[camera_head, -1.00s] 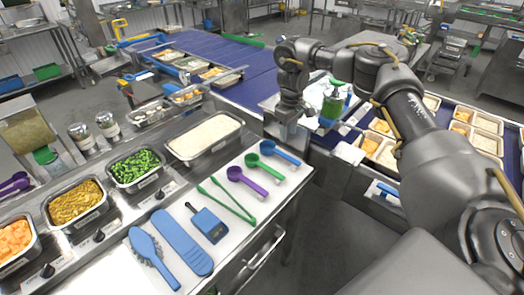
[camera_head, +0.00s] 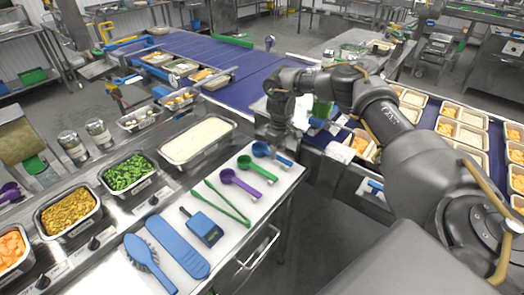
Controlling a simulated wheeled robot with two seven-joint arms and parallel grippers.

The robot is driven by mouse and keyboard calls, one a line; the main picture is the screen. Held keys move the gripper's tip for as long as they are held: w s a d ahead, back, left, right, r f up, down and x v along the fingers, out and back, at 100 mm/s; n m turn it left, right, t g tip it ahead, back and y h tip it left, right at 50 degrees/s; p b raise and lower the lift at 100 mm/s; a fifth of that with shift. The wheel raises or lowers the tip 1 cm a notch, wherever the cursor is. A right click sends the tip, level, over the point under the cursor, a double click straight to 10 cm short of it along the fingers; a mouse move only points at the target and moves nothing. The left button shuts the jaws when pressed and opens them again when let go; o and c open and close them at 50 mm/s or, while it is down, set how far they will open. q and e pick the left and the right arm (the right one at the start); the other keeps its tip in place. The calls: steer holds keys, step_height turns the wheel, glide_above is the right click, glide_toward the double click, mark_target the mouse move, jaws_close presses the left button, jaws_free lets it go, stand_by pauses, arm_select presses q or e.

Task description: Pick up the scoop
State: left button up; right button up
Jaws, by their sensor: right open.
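Three scoops lie side by side on the white board (camera_head: 262,207) at the counter's right end: a purple scoop (camera_head: 240,183), a green scoop (camera_head: 256,168) and a blue scoop (camera_head: 270,153). The blue one lies farthest back, by the board's far edge. My right gripper (camera_head: 274,138) points down just behind and beside the blue scoop. It is open and empty; its fingers are small and dark here, and I cannot tell whether they touch the scoop. My left gripper is not in view.
Green tongs (camera_head: 228,204), a blue boxy tool (camera_head: 202,228), a blue paddle (camera_head: 177,247) and a blue brush (camera_head: 149,261) lie on the board. A rice tray (camera_head: 197,140) and vegetable trays stand behind and left. A blue conveyor (camera_head: 240,65) runs beyond.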

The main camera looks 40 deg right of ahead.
mark_target(278, 156)
step_height(278, 156, down, 3)
steer(key=shift+f, duration=0.15)
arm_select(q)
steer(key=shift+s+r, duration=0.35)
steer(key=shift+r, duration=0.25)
arm_select(e)
steer(key=shift+c, duration=0.2)
jaws_close()
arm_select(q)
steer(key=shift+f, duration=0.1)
